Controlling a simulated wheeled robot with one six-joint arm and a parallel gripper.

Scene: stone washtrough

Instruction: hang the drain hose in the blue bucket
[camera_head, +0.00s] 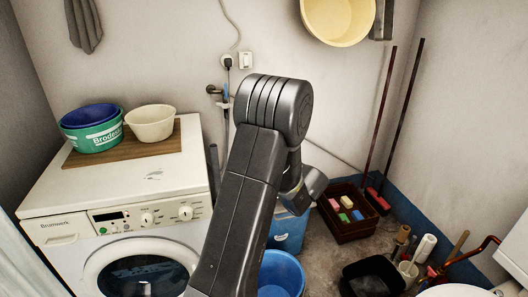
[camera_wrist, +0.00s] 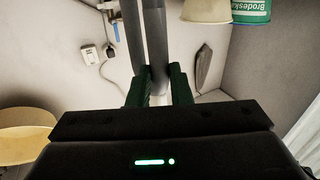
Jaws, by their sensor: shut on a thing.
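In the wrist view my gripper (camera_wrist: 160,85) has its two green fingers closed on a grey hose (camera_wrist: 155,35), which looks like the drain hose. A second grey tube (camera_wrist: 130,35) runs alongside it. In the head view a grey hose length (camera_head: 214,165) stands upright at the washing machine's right side; I cannot tell whether it is the held one. My arm hides my fingers there. The round, open blue bucket (camera_head: 281,272) stands on the floor right of the machine, partly hidden by my arm.
The washing machine (camera_head: 62,232) stands left, with tubs on a board on top. A blue container (camera_head: 287,232) stands behind the bucket. A dark crate (camera_head: 347,227) with sponges, a black tub (camera_head: 370,278) and brushes crowd the right. A yellow basin (camera_head: 338,18) hangs on the wall.

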